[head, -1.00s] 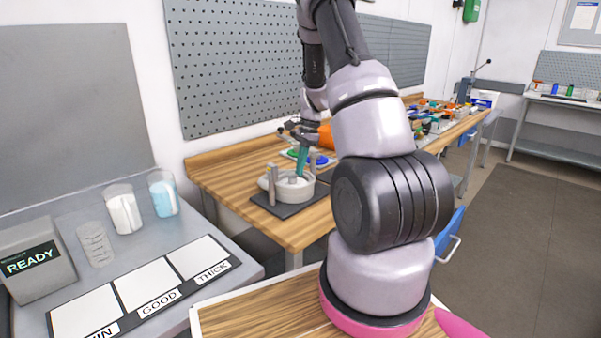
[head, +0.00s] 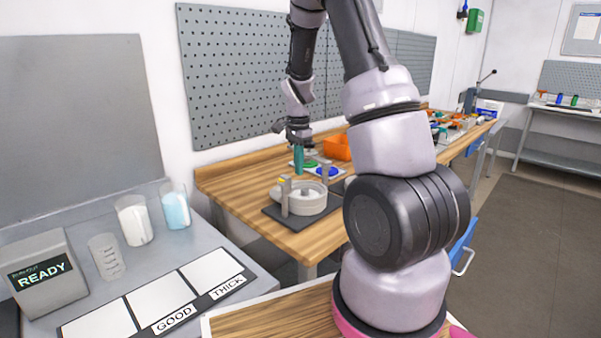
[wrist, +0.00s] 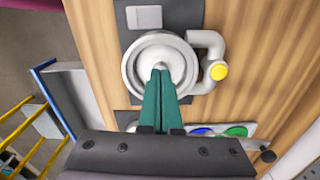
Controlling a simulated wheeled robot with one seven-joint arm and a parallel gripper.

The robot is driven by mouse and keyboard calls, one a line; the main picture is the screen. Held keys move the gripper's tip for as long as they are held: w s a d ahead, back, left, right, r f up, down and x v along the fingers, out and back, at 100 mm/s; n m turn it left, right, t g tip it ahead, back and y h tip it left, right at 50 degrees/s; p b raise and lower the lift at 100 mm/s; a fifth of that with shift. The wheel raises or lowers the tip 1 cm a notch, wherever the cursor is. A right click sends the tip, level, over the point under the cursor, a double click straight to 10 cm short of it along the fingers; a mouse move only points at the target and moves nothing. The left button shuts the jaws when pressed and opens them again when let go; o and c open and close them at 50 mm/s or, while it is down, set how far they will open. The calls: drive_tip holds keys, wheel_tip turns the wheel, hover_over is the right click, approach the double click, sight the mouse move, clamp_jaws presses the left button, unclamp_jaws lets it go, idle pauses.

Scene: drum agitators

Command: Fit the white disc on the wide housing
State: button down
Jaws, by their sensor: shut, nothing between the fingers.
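The wide housing (head: 318,208) is a round grey cup on a dark base plate on the wooden bench. In the wrist view the housing (wrist: 133,82) shows from above as a ring, with a side pipe ending in a yellow cap (wrist: 219,71). A white disc (wrist: 178,57) appears to lie inside the ring, around a small central hub. Whether it is fully seated I cannot tell. My gripper (head: 298,174) has teal fingers that are shut and empty, above the housing. In the wrist view the fingertips (wrist: 160,72) overlap the hub and hide part of the disc.
Behind are a white tray with green and blue discs (head: 310,165) and an orange bin (head: 338,147). A side table at left holds a READY display (head: 40,270), cups (head: 135,222) and labelled white panels (head: 165,298).

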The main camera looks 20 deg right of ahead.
sight(302, 190)
wheel_tip(302, 190, down, 8)
drive_tip(key=shift+f, duration=0.15)
idle(0.4)
drive_tip(key=shift+w+d, duration=0.2)
drive_tip(key=shift+d, duration=0.5)
